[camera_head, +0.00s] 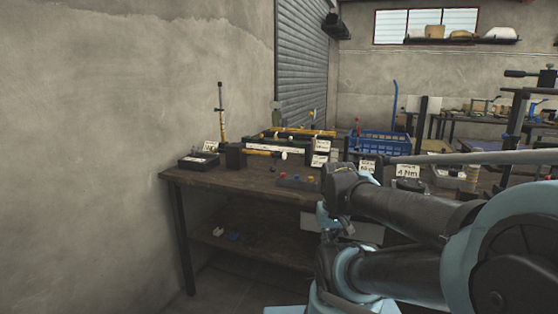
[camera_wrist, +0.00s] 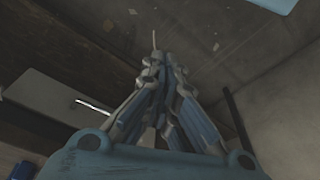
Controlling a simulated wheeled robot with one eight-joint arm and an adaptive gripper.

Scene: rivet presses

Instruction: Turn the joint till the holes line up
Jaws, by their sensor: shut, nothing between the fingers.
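My gripper (camera_wrist: 160,62) shows in the wrist view with its fingers drawn together, shut and empty. It is below the level of the wooden workbench (camera_head: 230,178), near the floor side of its front edge. In the head view my arm crosses the right half and hides the middle and right of the bench; the fingertips do not show clearly there. I cannot make out a joint with holes in either view. Several small tools and parts stand on the bench, too small to tell apart.
A blue crate (camera_head: 378,143) stands at the back of the bench. Small labelled cards, such as one at the front (camera_head: 367,167), stand along the bench. A lower shelf (camera_head: 250,240) holds small items. A wall (camera_head: 120,120) closes off the left. More benches stand at the far right.

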